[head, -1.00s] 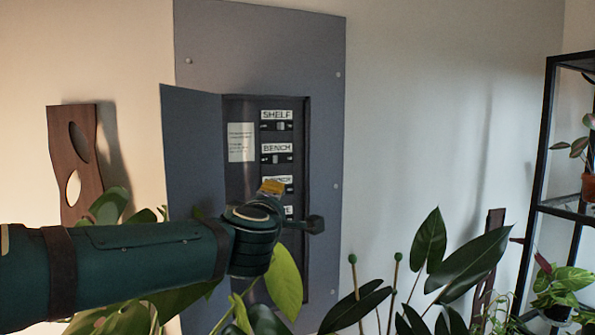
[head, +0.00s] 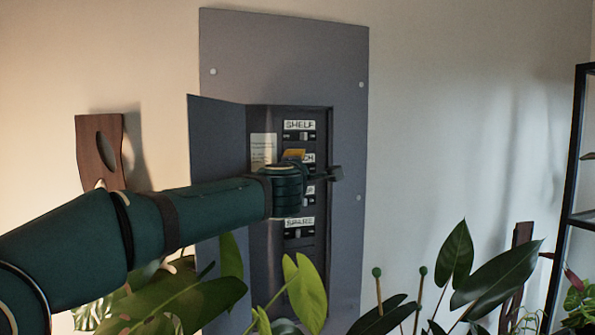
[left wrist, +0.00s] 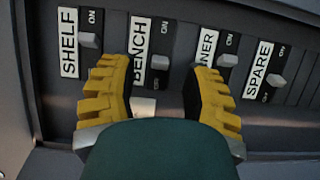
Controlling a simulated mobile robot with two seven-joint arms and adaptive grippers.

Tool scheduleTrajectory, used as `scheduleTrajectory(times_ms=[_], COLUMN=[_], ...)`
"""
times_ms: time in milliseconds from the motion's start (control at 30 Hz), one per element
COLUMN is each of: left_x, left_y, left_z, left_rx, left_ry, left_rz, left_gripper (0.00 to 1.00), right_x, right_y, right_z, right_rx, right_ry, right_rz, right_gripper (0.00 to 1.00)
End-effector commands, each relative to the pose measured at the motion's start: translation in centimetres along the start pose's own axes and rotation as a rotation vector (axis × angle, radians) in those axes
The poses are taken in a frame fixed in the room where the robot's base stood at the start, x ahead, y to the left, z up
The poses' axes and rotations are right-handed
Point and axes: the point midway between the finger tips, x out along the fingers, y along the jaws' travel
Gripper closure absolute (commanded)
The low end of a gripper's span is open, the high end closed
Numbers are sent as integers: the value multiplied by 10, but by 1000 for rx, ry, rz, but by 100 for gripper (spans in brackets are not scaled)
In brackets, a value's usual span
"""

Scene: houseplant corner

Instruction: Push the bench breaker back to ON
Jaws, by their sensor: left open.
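The bench breaker (left wrist: 160,62) has a small grey toggle beside its BENCH label in the left wrist view. The toggle sits away from the ON mark, toward the opposite end of its slot. In the head view my arm hides most of that row. My left gripper (left wrist: 157,70) is open, with its yellow fingers on either side of the BENCH row; I cannot tell whether they touch anything. In the head view a yellow finger (head: 293,155) shows in front of the BENCH label (head: 308,158). My right gripper is not in view.
The grey breaker panel (head: 285,55) has its door (head: 217,140) swung open to the left. The shelf breaker (left wrist: 90,40) and spare breaker (left wrist: 276,81) flank the row. Leafy plants (head: 480,270) stand below, and a black rack (head: 570,150) is at the right.

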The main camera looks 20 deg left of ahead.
Motion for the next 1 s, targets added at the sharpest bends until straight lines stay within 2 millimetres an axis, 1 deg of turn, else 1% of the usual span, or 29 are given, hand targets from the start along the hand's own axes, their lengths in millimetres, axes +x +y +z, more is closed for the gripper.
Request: scheduleTrajectory(times_ms=[33, 100, 200, 533, 567, 600, 667, 700, 1000], left_x=[7, 14, 20, 22, 22, 22, 22, 22, 22], left_y=[0, 0, 0, 0, 0, 0, 0, 0, 0], left_z=[0, 0, -1, 0, 0, 0, 0, 0, 1], left_rx=[0, 0, 0, 1, 1, 1, 1, 1, 1], left_ry=[1, 1, 1, 0, 0, 0, 0, 0, 12], left_rz=[-1, -2, -1, 0, 0, 0, 0, 0, -1], left_gripper=[52, 52, 52, 52, 56, 70, 91, 100, 100], right_x=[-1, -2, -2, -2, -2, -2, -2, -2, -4], right_y=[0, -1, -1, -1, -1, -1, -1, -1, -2], right_z=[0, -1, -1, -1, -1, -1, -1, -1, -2], right_rx=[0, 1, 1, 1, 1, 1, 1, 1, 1], right_ry=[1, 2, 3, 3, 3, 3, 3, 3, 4], right_rz=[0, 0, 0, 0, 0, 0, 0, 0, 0], right_gripper=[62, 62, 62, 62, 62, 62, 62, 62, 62])
